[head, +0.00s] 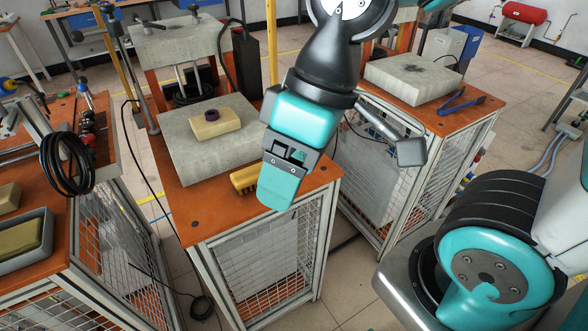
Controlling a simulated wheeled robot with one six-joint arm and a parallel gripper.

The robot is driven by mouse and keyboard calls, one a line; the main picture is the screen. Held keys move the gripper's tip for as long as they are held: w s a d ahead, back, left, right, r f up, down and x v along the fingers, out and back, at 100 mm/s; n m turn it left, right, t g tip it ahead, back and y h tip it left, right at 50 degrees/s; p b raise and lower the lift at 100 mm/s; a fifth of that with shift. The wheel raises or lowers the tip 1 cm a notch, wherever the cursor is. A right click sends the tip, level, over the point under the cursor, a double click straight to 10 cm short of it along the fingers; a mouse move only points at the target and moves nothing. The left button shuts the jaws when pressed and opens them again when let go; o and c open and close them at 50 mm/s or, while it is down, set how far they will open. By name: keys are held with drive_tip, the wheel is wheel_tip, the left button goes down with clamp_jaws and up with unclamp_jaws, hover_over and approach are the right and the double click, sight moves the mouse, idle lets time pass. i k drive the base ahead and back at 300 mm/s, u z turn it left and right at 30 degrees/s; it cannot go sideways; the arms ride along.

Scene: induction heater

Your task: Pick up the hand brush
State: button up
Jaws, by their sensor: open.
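The hand brush (243,181), yellow-brown with bristles, lies on the orange top of the middle workbench (207,222), just in front of the grey concrete slab. Its right part is hidden behind my gripper. My gripper (277,190), teal and dark grey, points down above the bench's front right area, next to the brush in the picture. Its jaws are open and nothing shows between them. I cannot tell how high it is above the bench, or whether it touches the brush.
A second bench at right holds another slab (412,78) and blue pliers (462,101). A black cable coil (66,160) hangs at left.

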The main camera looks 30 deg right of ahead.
sight(244, 178)
drive_tip(key=k, duration=0.5)
drive_tip(key=u, duration=1.2)
drive_tip(key=i, duration=1)
drive_tip(key=z, duration=1.8)
